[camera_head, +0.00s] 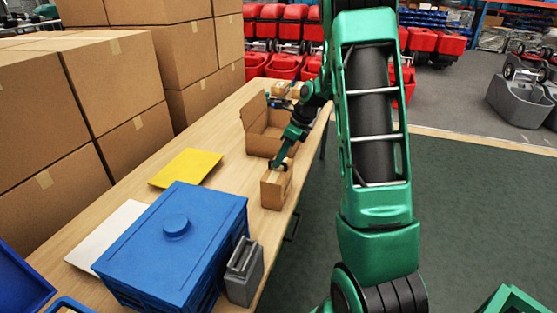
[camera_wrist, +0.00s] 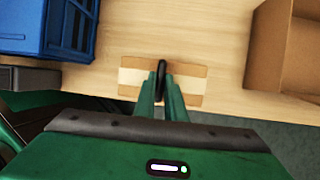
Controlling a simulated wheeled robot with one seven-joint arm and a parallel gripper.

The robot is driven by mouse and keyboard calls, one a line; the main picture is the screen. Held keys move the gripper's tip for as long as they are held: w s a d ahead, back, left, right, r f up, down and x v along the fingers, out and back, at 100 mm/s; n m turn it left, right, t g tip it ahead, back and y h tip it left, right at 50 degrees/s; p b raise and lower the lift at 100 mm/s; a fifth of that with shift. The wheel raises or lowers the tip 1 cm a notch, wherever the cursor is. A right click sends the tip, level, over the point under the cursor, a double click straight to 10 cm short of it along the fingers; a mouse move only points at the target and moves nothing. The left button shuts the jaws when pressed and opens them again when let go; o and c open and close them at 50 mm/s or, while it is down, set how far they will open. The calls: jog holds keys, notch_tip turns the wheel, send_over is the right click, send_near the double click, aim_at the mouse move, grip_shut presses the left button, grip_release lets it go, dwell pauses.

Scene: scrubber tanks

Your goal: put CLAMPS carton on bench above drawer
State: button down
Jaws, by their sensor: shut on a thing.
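A small brown carton (camera_head: 276,186) stands on the wooden bench (camera_head: 228,222) close to its right edge, between the blue lidded box and an open cardboard box. No lettering on it is readable. My gripper (camera_head: 280,164) reaches down onto its top and is shut on it. In the wrist view the carton (camera_wrist: 190,82) shows a pale tape strip, with my gripper's fingers (camera_wrist: 162,80) at its middle. The carton appears to be at or just above the bench top; I cannot tell if it touches. A dark handle (camera_head: 293,227) shows below the bench edge beside the carton, perhaps the drawer's.
The blue lidded box (camera_head: 165,245) and a grey bin (camera_head: 243,272) stand at the near end. The open cardboard box (camera_head: 262,135) is behind the carton. A yellow sheet (camera_head: 187,167) and a white sheet (camera_head: 105,236) lie left. Large cartons (camera_head: 100,90) are stacked beyond the bench's left edge.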

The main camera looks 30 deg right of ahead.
jog(key=shift+f, duration=0.1)
jog(key=c, duration=1.8)
grip_release()
jog(key=v, duration=1.2)
jog(key=s+a+n+g+h, duration=0.1)
jog(key=s+a+n, duration=0.2)
jog(key=s+n, duration=0.4)
jog(key=s+a+n+g+h, duration=0.1)
jog(key=s+a+n, duration=0.2)
jog(key=s+n, duration=0.5)
jog(key=s+a+n+g+h, duration=0.1)
jog(key=s+a+n, duration=0.2)
jog(key=s, duration=1.5)
jog(key=shift+a+f+n+h, duration=0.1)
jog(key=shift+f+n+h, duration=0.1)
jog(key=shift+n, duration=0.9)
jog(key=shift+a+f+n+h, duration=0.1)
jog(key=shift+f+n, duration=0.1)
jog(key=shift+n, duration=0.9)
